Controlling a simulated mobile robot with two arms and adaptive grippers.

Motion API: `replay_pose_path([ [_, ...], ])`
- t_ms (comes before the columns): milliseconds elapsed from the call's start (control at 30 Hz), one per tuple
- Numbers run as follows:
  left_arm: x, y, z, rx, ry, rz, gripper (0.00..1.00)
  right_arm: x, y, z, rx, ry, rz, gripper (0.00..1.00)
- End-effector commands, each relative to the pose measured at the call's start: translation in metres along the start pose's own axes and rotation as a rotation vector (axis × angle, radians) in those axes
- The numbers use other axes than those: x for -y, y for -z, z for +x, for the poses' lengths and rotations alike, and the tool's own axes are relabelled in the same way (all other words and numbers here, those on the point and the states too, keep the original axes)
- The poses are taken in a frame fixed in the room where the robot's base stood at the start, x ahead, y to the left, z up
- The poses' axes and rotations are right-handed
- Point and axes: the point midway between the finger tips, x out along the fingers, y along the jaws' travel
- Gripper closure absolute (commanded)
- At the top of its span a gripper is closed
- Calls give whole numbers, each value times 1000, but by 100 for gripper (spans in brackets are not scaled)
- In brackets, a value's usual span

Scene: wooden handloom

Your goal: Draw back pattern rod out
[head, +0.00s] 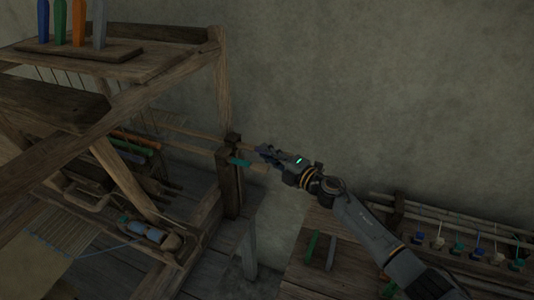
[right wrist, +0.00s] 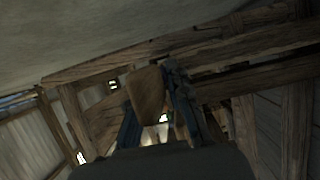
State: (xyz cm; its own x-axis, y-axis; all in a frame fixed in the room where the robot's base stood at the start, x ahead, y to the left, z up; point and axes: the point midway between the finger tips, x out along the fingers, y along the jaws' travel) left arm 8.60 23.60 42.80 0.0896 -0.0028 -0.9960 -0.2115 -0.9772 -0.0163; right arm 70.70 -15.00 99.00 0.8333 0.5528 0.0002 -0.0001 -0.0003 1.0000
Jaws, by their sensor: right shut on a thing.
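The wooden loom (head: 225,90) fills the left of the head view. A dark post (head: 230,185) stands at its right end. My right gripper (head: 262,153) is just right of this post, shut on a wooden rod end, which I take to be the back pattern rod. In the right wrist view a flat wooden handle (right wrist: 147,92) shows between the two fingers (right wrist: 155,105). A teal piece (head: 239,162) and a pale wooden end stick out just below the gripper. How far the rod sits inside the loom is hidden. My left gripper is out of view.
A low wooden table (head: 300,275) at lower right bears a green stick (head: 311,246) and a grey one. A rack (head: 455,262) with several coloured pieces stands farther right. Coloured pegs (head: 60,22) stand on the loom's top. The wall behind is bare.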

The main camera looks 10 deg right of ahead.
Motion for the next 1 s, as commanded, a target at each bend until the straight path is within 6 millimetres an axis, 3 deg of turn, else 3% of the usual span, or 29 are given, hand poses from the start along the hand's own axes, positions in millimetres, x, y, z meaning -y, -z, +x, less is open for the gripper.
replay_pose_path([
  [167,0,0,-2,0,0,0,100,2,-12,-28,2,5,-3,100],
  [700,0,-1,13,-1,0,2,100,4,-67,-161,2,6,-2,100],
  [1000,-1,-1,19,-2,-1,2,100,2,-80,-194,1,3,-1,100],
])
